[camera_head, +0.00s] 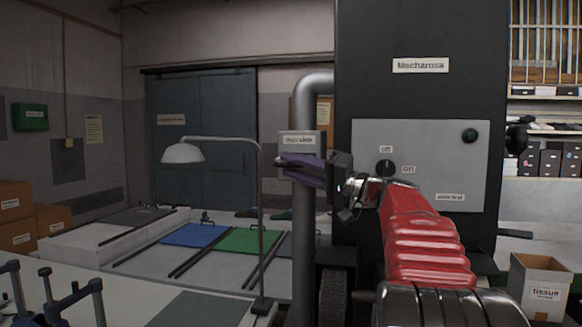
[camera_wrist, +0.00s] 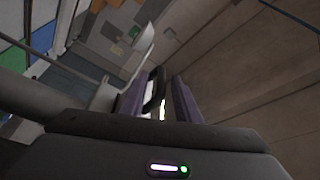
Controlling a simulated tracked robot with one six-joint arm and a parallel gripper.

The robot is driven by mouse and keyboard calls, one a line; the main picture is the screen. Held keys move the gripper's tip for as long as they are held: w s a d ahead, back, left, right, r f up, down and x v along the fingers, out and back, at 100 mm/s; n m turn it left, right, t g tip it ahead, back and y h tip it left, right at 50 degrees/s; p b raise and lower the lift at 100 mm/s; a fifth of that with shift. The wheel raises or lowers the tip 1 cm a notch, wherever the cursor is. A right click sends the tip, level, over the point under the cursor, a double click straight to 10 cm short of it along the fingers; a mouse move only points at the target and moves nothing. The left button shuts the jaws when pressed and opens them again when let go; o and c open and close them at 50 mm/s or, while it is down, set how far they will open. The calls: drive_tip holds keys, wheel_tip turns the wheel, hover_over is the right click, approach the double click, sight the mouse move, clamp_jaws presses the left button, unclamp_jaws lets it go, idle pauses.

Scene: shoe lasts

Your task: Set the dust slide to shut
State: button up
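The dust slide is a small grey box with a label (camera_head: 298,140) on the vertical grey pipe, left of the black machine. The label is blurred. My gripper (camera_head: 292,165) is level with the underside of this box, its purple fingers pointing left across the pipe. In the wrist view, the two purple fingers (camera_wrist: 160,100) stand apart. A dark curved handle (camera_wrist: 155,88) shows between them, nearer the left finger, with a gap to the right one. It does not look clamped. The head view hides the handle, and I cannot tell the slide's position.
A desk lamp (camera_head: 182,153) stands left of the pipe. Blue (camera_head: 194,235) and green (camera_head: 248,240) panels lie on the bench behind.

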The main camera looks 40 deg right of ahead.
drive_tip(key=shift+w+a+r, duration=0.1)
drive_tip(key=shift+w+a, duration=0.1)
drive_tip(key=shift+w, duration=0.25)
clamp_jaws()
idle(0.4)
